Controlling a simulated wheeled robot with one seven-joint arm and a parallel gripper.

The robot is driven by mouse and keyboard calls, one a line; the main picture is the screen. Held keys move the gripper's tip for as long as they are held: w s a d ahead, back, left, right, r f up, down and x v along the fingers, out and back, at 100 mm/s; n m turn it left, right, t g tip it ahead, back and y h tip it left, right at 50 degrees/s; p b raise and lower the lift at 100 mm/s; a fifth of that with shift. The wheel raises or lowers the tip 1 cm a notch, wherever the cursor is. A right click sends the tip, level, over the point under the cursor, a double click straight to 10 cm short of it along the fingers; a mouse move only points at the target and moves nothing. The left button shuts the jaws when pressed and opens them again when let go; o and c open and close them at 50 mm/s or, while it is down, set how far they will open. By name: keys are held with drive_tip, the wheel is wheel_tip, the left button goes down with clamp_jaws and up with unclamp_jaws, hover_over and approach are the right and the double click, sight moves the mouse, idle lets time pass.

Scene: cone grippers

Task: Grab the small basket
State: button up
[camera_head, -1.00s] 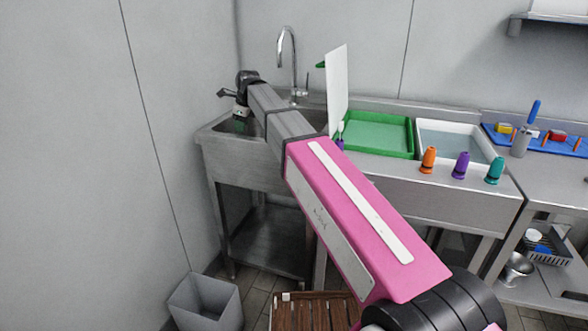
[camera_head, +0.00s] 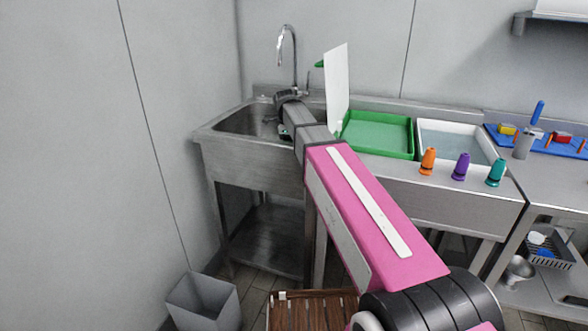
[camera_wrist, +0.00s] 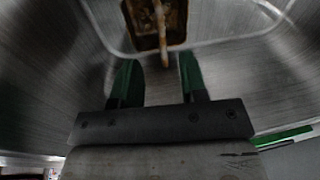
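In the wrist view, a small brown, stained basket (camera_wrist: 141,32) lies on the steel sink floor, cut off by the top edge. A thin tan handle (camera_wrist: 162,34) runs from it down toward my gripper. My gripper (camera_wrist: 160,60) has two green fingers spread apart, and the handle's near end shows between their tips. I cannot tell how far below the fingers it is. No contact is visible. In the head view, my gripper (camera_head: 285,132) is low over the sink and mostly hidden by the arm. The basket is not visible there.
The sink (camera_head: 240,122) has raised walls and a tall faucet (camera_head: 290,55) behind. An upright white board (camera_head: 336,90) and a green tray (camera_head: 378,135) stand right of it. Orange, purple and teal bottles (camera_head: 461,166) line the counter front. A grey basket (camera_head: 550,255) is on the lower shelf.

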drive_tip(key=shift+w+d+f, duration=0.15)
drive_tip(key=shift+f, duration=0.7)
drive_tip(key=shift+w+d+f, duration=0.15)
drive_tip(key=shift+d+f, duration=0.05)
drive_tip(key=shift+f, duration=0.7)
drive_tip(key=shift+w+d+f, duration=0.15)
drive_tip(key=shift+f, duration=0.7)
clamp_jaws()
